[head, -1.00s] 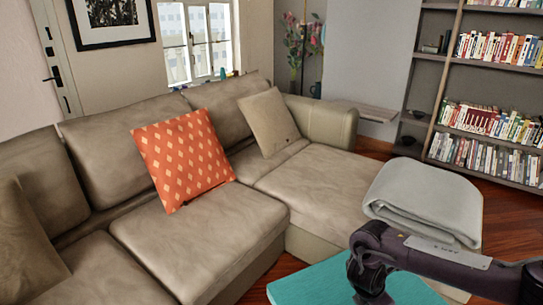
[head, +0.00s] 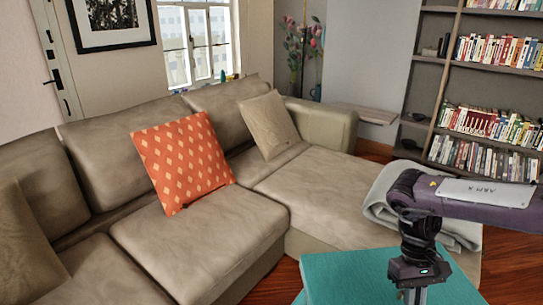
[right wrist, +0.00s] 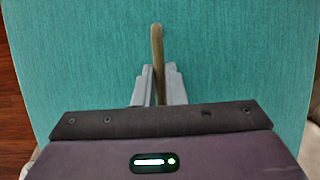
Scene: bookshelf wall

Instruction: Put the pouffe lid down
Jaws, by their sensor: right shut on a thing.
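The teal pouffe lid (head: 345,277) is at the bottom right of the head view, in front of the sofa, its near part cut off by the frame edge. In the right wrist view the lid (right wrist: 70,60) fills most of the picture, with a thin tan strap-like handle (right wrist: 157,45) across its middle. My right gripper (right wrist: 157,84) is shut on the handle, one finger on each side. In the head view my right gripper (head: 415,294) points down at the lid. Whether the lid rests on the pouffe or hangs above it cannot be told. My left gripper is not in view.
The beige sofa (head: 200,235) fills the left and middle, with an orange cushion (head: 182,162) on it. A folded grey blanket (head: 378,207) lies on its right end, partly behind my right arm. A bookshelf (head: 430,115) stands at the back right. Wood floor (head: 510,255) shows at right.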

